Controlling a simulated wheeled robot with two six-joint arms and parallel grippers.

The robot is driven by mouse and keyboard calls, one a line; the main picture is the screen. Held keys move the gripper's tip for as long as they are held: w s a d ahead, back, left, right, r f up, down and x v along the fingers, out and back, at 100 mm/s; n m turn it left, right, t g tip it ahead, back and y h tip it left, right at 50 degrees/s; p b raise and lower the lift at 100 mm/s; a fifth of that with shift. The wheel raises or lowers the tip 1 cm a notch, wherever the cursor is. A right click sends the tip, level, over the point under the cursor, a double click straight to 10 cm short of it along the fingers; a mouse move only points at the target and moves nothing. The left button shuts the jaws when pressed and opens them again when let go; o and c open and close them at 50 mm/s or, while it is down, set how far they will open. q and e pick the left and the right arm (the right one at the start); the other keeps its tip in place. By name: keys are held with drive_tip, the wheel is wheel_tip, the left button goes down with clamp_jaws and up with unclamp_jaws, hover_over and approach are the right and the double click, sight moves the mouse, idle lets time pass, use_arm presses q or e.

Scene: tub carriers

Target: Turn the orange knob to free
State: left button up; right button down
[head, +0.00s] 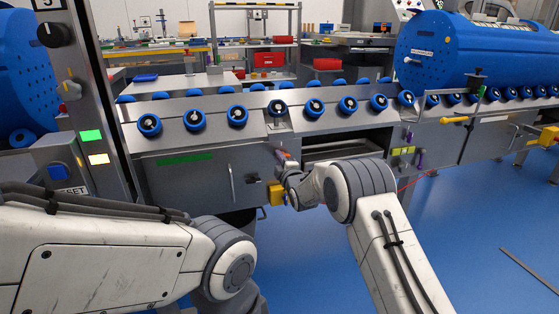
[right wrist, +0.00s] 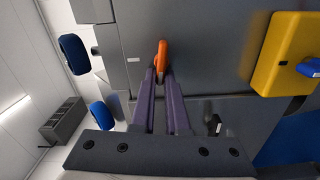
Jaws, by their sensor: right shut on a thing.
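The orange knob (right wrist: 161,58) shows in the right wrist view on a grey metal panel, as a narrow bar pointing up in that picture. My right gripper (right wrist: 161,76) has its two purple fingers shut on the knob from both sides. In the head view my right gripper (head: 282,157) is at the front of the grey machine, below the row of blue rollers; the knob itself is too small and covered there to make out. My left arm comes in from the left, and its gripper is not visible.
A yellow box (head: 276,193) with a blue part sits beside the knob; it also shows in the right wrist view (right wrist: 290,50). Blue rollers (head: 238,115) line the sloped top. A post with buttons (head: 90,136) stands left.

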drive_tip(key=shift+a+f+n, duration=0.1)
drive_tip(key=shift+f+n, duration=0.1)
drive_tip(key=shift+n, duration=0.6)
drive_tip(key=c, duration=0.9)
unclamp_jaws()
drive_tip(key=p+v, duration=0.2)
drive_tip(key=v, duration=0.8)
drive_tip(key=shift+s, duration=0.25)
